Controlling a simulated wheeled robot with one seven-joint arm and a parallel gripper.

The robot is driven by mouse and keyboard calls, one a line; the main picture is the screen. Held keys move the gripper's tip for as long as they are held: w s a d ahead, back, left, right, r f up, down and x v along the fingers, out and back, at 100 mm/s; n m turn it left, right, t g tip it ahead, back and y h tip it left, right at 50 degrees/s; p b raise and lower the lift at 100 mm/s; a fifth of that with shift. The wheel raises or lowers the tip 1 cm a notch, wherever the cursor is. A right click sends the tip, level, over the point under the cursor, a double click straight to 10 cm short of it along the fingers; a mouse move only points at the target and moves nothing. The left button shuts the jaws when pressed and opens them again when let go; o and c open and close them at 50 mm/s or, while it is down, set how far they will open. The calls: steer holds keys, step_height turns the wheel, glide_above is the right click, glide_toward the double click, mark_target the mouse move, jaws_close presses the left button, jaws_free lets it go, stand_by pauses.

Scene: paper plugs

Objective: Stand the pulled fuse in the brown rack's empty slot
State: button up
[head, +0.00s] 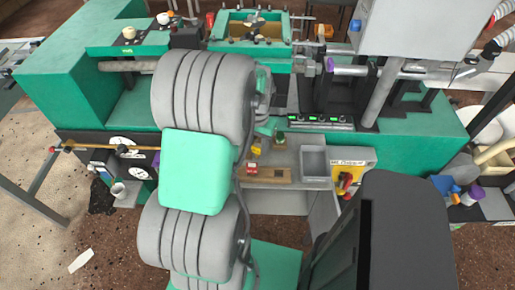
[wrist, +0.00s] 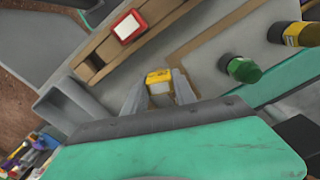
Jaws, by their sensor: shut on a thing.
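My gripper (wrist: 160,92) is shut on a yellow fuse (wrist: 158,76) with a pale face, one finger on each side of it. The fuse also shows in the head view (head: 257,149), behind the brown rack, while my gripper is mostly hidden there by my arm. The brown rack (wrist: 103,44) runs diagonally past the fingertips, apart from the held fuse. It also lies on the grey bench in the head view (head: 277,180). A red fuse (wrist: 128,27) with a white face stands in it. A dark empty slot (wrist: 95,62) shows towards the rack's end near the tray.
A grey open tray (head: 313,163) stands right of the rack. A green-capped object (wrist: 243,70) and a yellow-and-black cylinder (wrist: 298,34) stand on the bench beside my gripper. A yellow panel with a red switch (head: 345,180) is right of the tray.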

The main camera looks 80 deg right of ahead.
jaws_close()
